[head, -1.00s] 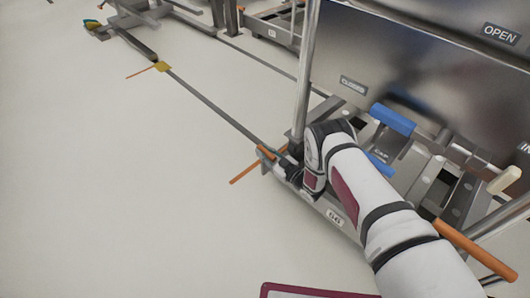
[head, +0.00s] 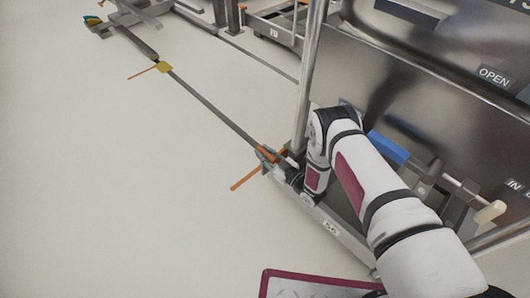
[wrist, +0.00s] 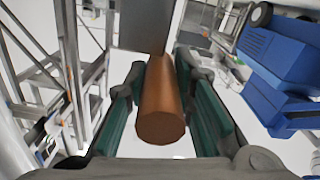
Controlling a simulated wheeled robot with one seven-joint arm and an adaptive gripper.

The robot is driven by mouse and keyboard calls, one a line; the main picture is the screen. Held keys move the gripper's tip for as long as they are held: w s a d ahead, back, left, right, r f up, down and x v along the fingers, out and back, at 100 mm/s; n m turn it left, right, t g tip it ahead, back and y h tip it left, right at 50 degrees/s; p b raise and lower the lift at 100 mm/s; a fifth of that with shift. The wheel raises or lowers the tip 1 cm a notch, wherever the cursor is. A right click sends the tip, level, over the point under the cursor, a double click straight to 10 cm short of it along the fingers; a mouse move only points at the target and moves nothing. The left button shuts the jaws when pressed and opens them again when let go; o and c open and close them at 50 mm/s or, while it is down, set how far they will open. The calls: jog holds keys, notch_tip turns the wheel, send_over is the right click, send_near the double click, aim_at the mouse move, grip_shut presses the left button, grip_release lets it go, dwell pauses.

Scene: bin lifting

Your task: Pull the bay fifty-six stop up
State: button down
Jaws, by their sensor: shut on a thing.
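The bay fifty-six stop shows in the wrist view as an orange-brown round handle (wrist: 163,115) between the two green-padded fingers of my gripper (wrist: 166,100). The fingers are closed on its sides. In the head view my gripper (head: 272,164) is low at the near left corner of the metal frame, with an orange piece (head: 268,155) at its fingers. A plate reading 56 (head: 331,228) is on the frame's front rail. The lower part of the stop is hidden, and I cannot tell how far it is raised.
A large metal panel with an OPEN label (head: 493,76) stands at the right. A blue handle (head: 390,147) and a pale-tipped lever (head: 489,212) are beside my arm. A thin orange bar (head: 245,179) lies by the corner.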

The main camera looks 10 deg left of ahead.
aim_at(277, 163)
jog(key=shift+r, duration=0.25)
jog(key=c, duration=1.4)
grip_release()
jog(key=shift+r, duration=0.1)
jog(key=shift+o, duration=0.2)
jog(key=shift+s+d, duration=0.2)
jog(key=shift+d, duration=0.05)
jog(key=v, duration=1.1)
jog(key=shift+s+d, duration=0.15)
jog(key=shift+f, duration=0.25)
